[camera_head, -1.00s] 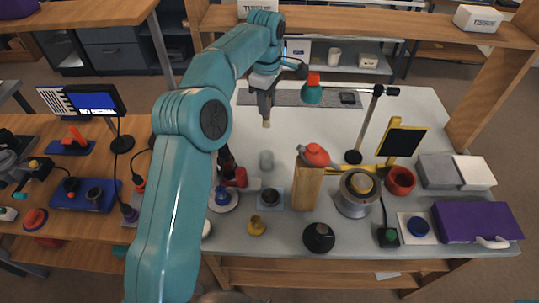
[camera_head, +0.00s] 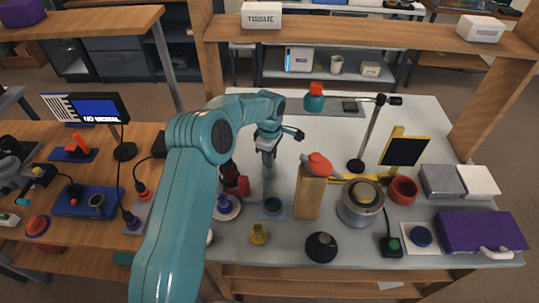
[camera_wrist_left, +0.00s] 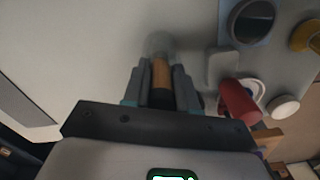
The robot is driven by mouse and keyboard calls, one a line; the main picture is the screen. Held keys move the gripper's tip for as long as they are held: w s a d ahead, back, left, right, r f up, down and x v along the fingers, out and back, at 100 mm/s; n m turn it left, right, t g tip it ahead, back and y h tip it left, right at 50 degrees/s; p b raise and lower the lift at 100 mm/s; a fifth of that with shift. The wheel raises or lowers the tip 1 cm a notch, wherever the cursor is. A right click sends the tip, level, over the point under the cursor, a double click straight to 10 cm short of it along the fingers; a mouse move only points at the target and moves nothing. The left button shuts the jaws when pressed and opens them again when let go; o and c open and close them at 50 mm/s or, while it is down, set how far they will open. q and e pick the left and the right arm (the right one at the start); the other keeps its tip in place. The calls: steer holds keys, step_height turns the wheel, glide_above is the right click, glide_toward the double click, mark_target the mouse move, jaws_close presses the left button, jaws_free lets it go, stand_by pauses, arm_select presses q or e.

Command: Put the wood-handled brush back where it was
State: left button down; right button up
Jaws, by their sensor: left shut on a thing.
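My left gripper (camera_head: 267,155) is low over the white table, left of the wooden block. In the left wrist view it (camera_wrist_left: 160,88) is shut on the wood-handled brush (camera_wrist_left: 161,73), whose tan handle shows between the fingers. Beyond the handle's end is a pale grey rounded cup (camera_wrist_left: 158,44), in line with the brush. I cannot tell whether the brush is inside the cup or only in front of it. In the head view the cup (camera_head: 268,175) shows below the fingers, and the brush is hidden. My right gripper is not in view.
Close by stand a red cylinder (camera_head: 242,186), a white dish (camera_head: 227,208), a blue mat with a dark round part (camera_head: 272,208) and the wooden block (camera_head: 308,195) with a red-topped thing. The white table behind the gripper is mostly clear.

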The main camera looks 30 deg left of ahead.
arm_select(q)
steer(key=shift+s, duration=0.2)
steer(key=c, duration=1.3)
jaws_free()
steer(key=shift+f+b, duration=0.15)
steer(key=shift+b, duration=0.15)
steer(key=o, duration=0.4)
steer(key=shift+w, duration=0.2)
steer(key=shift+s, duration=0.1)
